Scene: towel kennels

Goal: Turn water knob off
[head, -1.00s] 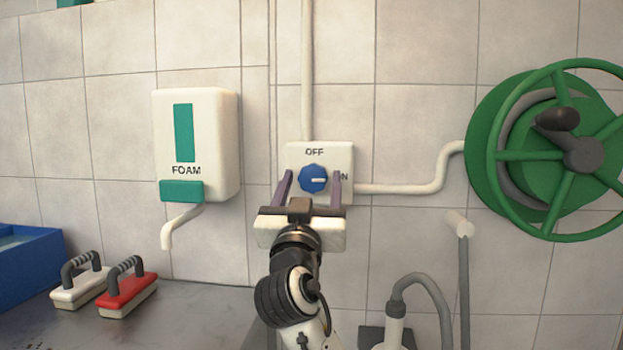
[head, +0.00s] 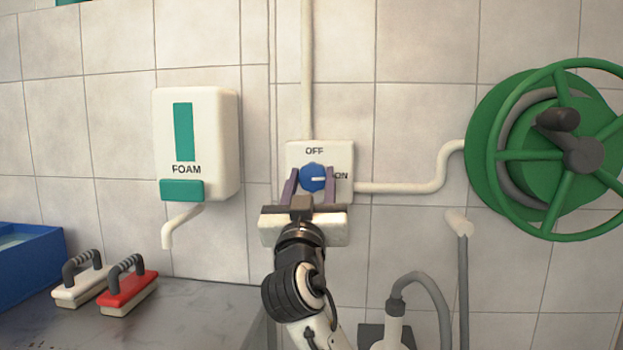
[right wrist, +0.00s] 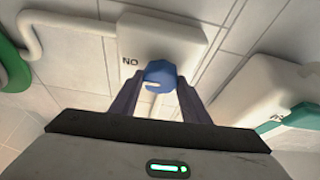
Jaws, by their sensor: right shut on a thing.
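The blue water knob (head: 313,178) sits on a white wall box (head: 344,160) marked OFF above and ON at the right. Its white pointer mark lies level and points right, at ON. My right gripper (head: 313,176) is shut on the knob, one purple finger on each side. In the right wrist view the blue knob (right wrist: 159,74) sits between the two fingertips, with the box (right wrist: 165,35) behind it. My left gripper is not in view.
A white FOAM dispenser (head: 212,140) hangs left of the box. A green hose reel (head: 550,150) is at the right. A counter (head: 190,310) at lower left holds a red brush (head: 128,290), a white brush (head: 80,288) and a blue tub (head: 30,265).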

